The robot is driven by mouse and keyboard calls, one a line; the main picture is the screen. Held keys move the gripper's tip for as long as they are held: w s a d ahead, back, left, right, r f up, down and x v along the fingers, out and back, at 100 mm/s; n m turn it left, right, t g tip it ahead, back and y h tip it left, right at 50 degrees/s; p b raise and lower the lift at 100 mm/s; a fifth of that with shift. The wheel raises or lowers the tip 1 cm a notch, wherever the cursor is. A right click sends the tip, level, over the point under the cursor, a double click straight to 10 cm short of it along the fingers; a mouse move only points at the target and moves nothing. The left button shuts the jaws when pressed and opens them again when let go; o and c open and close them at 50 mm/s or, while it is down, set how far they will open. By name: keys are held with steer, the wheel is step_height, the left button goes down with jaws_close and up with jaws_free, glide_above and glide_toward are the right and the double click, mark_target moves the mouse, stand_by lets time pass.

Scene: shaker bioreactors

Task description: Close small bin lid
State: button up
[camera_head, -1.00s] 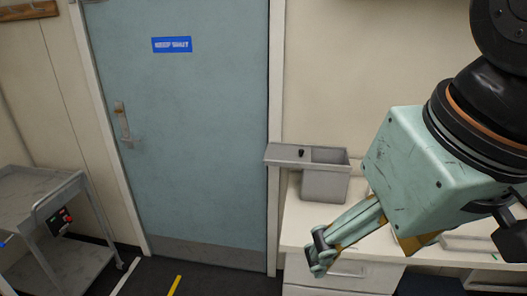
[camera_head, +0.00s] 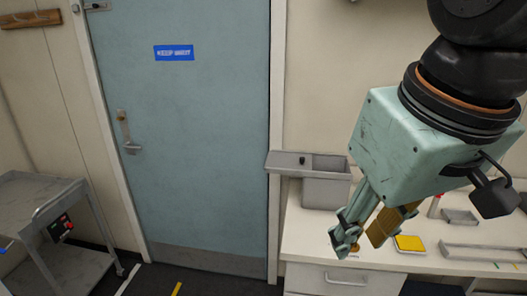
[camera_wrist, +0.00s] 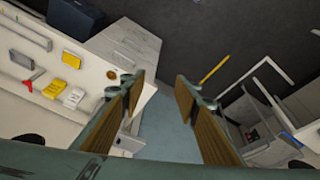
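The small grey bin (camera_head: 325,192) stands upright at the left end of the white counter, beside the door. The right part of the bin's top is uncovered. My gripper (camera_head: 364,240) is in front and to the right of the bin, apart from it, and points down. Its fingers are spread with nothing between them, as the wrist view (camera_wrist: 160,78) also shows. I cannot clearly make out the bin in the wrist view.
The counter (camera_head: 310,235) holds a yellow item (camera_head: 409,243) and grey trays (camera_head: 460,217) to the right of my gripper. A blue-grey door (camera_head: 200,130) is left of the bin. A metal cart (camera_head: 50,205) stands at far left.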

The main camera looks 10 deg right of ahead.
steer(key=shift+n, duration=0.7)
steer(key=w+r, duration=0.1)
steer(key=w, duration=0.1)
steer(key=w+r, duration=0.1)
steer(key=w+r+p, duration=0.1)
steer(key=w, duration=0.1)
steer(key=shift+w+d+r, duration=0.1)
steer(key=shift+w+d, duration=0.2)
steer(key=shift+w, duration=0.05)
jaws_close()
steer(key=w+d+r+n+g+h+p, duration=0.1)
steer(key=w+r+n+p, duration=0.15)
steer(key=w, duration=1.15)
steer(key=w+d+r+n+g+h+p, duration=0.15)
steer(key=w+n+p, duration=0.25)
steer(key=w, duration=1.1)
steer(key=w+f+n+p, duration=0.2)
steer(key=w+f, duration=0.3)
steer(key=w, duration=0.4)
steer(key=w+f+n+g+h+p, duration=0.1)
steer(key=w+f+n+p, duration=0.1)
steer(key=w+f, duration=0.4)
steer(key=w+f+n+p, duration=0.2)
steer(key=w+f+n, duration=0.2)
steer(key=w, duration=0.9)
steer(key=shift+a+f+h+p, duration=0.35)
steer(key=shift+a+f+p, duration=0.05)
steer(key=shift+f, duration=0.3)
steer(key=shift+w+g, duration=0.1)
steer(key=shift+g, duration=0.15)
